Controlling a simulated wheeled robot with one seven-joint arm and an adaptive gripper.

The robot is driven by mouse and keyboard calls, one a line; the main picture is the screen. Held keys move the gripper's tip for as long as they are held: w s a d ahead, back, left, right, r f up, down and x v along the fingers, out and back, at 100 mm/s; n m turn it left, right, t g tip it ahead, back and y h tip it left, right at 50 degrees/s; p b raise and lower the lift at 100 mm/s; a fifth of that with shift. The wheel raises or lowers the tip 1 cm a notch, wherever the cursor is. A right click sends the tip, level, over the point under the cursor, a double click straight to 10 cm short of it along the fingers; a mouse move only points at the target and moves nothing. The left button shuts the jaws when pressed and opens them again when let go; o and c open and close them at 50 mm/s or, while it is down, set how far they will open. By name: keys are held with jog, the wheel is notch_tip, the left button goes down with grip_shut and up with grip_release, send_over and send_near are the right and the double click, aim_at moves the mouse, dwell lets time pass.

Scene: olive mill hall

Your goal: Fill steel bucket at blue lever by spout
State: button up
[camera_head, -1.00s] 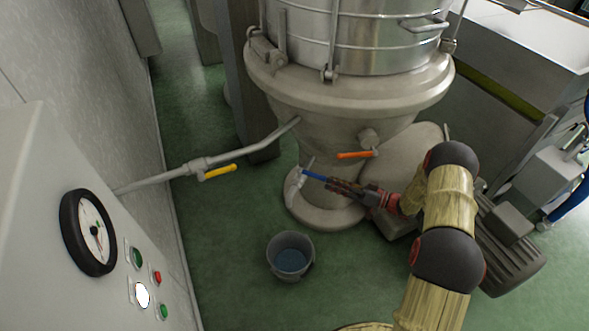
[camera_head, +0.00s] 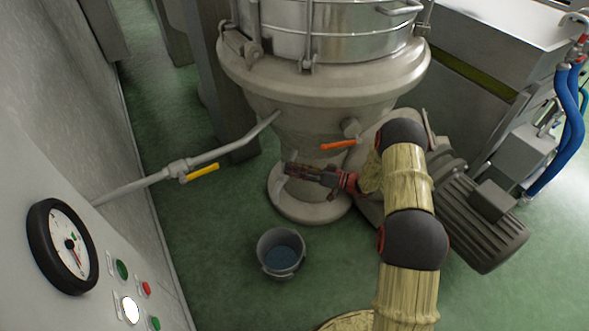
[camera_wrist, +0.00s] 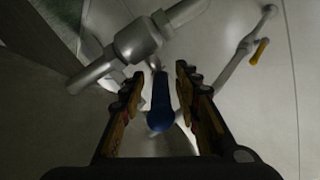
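The steel bucket (camera_head: 281,274) stands upright on the green floor, below and in front of the vessel's pipe outlet. Its inside looks bluish; I cannot tell how full it is. The blue lever (camera_wrist: 160,100) shows in the wrist view, attached to a metal valve and pipe (camera_wrist: 132,45). My gripper (camera_wrist: 159,85) is open, with one finger on each side of the lever and gaps visible beside it. In the head view, my gripper (camera_head: 288,170) covers the lever and much of the spout (camera_head: 278,177).
An orange lever (camera_head: 338,145) is on the vessel (camera_head: 320,85) just above my gripper. A yellow lever (camera_head: 202,173) is on a side pipe (camera_head: 140,184) at left. A gauge panel (camera_head: 95,255) stands front left. A motor (camera_head: 475,225) is at right. Floor around the bucket is clear.

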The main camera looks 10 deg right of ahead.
jog(key=c, duration=0.3)
jog(key=c, duration=0.4)
grip_shut()
